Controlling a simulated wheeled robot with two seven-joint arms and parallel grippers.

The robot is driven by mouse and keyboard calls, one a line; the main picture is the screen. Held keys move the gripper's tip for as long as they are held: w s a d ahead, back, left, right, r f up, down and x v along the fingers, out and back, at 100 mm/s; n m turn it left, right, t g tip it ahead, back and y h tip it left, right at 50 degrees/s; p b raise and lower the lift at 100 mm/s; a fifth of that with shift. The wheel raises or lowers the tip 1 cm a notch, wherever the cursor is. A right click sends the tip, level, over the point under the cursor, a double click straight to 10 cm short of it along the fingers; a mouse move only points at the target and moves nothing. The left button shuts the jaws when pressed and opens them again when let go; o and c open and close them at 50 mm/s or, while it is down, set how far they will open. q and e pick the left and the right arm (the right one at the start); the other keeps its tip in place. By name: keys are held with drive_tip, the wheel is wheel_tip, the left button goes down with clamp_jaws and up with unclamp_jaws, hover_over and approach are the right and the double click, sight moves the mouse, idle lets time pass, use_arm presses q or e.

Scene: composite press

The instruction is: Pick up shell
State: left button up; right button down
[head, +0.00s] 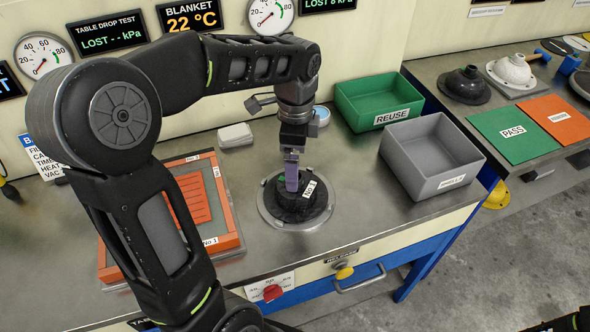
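A dark round shell (316,206) with a white "No 1" label sits on a round metal plate (270,219) on the bench. It has a raised middle part. My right gripper is out of view.
An orange frame (228,242) lies left of the plate, a small white block (235,135) behind. A green REUSE bin (352,112) and a grey bin (408,180) stand right. The side table holds a black domed part (464,88), a white one (512,70) and a green PASS mat (490,137).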

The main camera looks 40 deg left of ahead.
use_arm(q)
drive_tip(key=shift+s+d+r, duration=0.1)
drive_tip(key=shift+s+d, duration=0.05)
drive_tip(key=shift+f, duration=1.35)
drive_tip(key=shift+f+p, duration=0.75)
drive_tip(key=shift+f, duration=1.85)
drive_tip(key=shift+c, duration=0.2)
drive_tip(key=c, duration=1.6)
wheel_tip(320, 180, up, 10)
drive_tip(key=shift+r+b, duration=0.1)
drive_tip(key=shift+b, duration=0.45)
